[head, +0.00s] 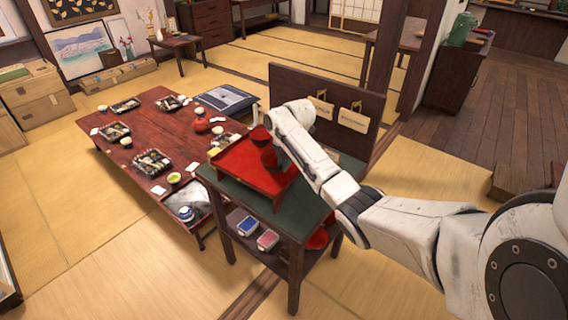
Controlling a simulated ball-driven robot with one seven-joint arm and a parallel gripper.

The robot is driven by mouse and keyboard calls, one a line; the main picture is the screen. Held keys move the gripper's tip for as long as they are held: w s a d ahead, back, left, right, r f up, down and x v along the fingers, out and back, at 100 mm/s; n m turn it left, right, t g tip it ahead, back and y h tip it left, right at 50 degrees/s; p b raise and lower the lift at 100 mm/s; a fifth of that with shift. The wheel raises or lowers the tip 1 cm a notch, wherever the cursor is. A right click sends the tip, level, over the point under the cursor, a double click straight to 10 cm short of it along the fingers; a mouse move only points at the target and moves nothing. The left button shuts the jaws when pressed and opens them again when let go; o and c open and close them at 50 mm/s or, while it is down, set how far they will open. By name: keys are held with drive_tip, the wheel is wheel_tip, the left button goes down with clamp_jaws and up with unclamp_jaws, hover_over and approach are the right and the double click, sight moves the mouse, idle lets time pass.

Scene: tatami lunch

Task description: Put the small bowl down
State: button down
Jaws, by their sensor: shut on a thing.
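The small bowl (260,134) is red and shows at the end of my arm, over the back of a red tray (240,172). My gripper (272,143) is shut on it; the fingers are small and mostly hidden by the wrist. A darker red rounded shape (269,158) is just below, at the tray. I cannot tell whether the small bowl touches it or hangs above it. The tray lies on a side table with a dark green top (225,186).
A dark panel with paper tags (345,92) stands behind the side table. Blue and pink boxes (267,240) and a red item (318,238) are on its lower shelf. A low red table (140,117) with set lunch trays is at left. Tatami floor is open in front.

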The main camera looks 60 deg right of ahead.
drive_tip(key=shift+f, duration=0.15)
drive_tip(key=c, duration=1.3)
unclamp_jaws()
drive_tip(key=shift+o, duration=0.2)
drive_tip(key=v, duration=1.2)
drive_tip(key=shift+b, duration=0.35)
